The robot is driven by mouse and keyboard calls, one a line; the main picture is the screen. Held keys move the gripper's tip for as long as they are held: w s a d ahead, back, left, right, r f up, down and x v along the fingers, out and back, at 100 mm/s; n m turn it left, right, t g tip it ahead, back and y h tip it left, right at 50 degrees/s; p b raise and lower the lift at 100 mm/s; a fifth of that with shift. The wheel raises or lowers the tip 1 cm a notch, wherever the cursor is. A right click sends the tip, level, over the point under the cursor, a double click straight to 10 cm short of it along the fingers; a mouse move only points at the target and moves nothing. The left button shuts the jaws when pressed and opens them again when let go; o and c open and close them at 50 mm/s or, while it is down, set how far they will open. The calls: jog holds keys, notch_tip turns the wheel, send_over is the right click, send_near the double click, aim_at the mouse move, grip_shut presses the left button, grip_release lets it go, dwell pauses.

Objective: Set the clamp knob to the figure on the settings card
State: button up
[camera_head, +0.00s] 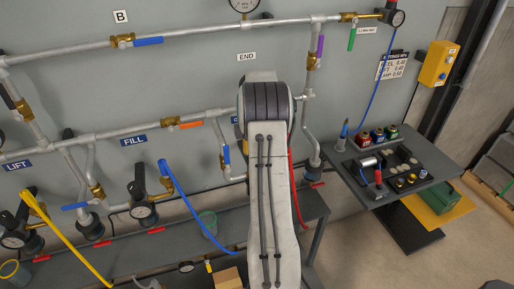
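The white settings card (392,65) hangs on the grey wall at the upper right, beside a yellow box. Its heading and several lines of figures are small; the last line seems to be the clamp line, but I cannot read its figure surely. A blue label (235,120) starting with "C" is mostly covered by my arm, in the middle of the wall. I cannot make out the clamp knob; it may be behind my arm. My arm rises through the middle of the picture, and my gripper is not in view.
Pipes with coloured valve handles cross the wall, with labels LIFT (17,166) and FILL (134,140). A grey bench (315,207) runs below them. At right, a dark side table (425,187) holds bottles and a tray of parts. Open floor lies at lower right.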

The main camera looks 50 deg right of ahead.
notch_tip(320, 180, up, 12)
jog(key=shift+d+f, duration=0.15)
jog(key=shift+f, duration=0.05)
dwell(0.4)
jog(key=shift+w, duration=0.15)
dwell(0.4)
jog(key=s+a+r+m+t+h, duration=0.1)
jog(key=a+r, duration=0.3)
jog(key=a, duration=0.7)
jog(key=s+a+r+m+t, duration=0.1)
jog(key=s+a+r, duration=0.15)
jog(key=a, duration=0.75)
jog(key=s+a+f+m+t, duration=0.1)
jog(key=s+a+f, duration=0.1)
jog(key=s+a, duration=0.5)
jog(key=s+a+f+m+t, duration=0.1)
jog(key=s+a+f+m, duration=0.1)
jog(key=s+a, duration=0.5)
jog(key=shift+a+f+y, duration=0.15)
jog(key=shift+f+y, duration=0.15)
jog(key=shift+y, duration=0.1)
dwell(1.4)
